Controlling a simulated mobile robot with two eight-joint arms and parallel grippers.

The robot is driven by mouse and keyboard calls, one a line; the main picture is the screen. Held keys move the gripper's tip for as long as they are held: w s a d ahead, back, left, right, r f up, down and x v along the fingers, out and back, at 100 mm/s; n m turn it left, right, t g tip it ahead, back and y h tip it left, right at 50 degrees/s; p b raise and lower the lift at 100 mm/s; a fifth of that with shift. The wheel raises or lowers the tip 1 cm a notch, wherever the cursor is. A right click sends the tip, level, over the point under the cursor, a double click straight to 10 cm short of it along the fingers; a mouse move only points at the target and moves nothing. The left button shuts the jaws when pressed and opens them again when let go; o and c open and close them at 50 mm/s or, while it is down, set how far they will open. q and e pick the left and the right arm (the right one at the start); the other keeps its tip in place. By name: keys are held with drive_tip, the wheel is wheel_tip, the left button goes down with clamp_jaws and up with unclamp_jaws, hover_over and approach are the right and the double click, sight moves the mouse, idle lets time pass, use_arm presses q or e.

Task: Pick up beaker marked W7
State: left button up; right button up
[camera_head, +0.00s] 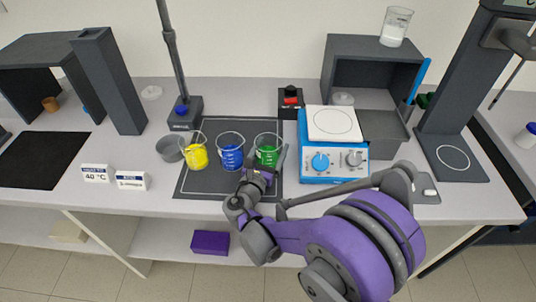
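Three clear glass beakers stand in a row on a dark mat (225,187): one with yellow liquid (196,157), one with blue liquid (231,157) and one with green liquid (267,156). No W7 marking is legible on any of them. My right gripper (264,163) is at the green beaker, on its near side, with a grey finger along the beaker's right side. The gripper hides the beaker's lower part. I cannot tell whether the fingers touch the glass. My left gripper is out of view.
A blue and white hotplate (320,162) stands close to the right of the green beaker. A grey dish (169,149) is left of the yellow beaker. Another beaker (395,27) stands on the grey shelf box (372,47). Two label cards (131,181) stand at the front left.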

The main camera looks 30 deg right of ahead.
drive_tip(key=c, duration=1.1)
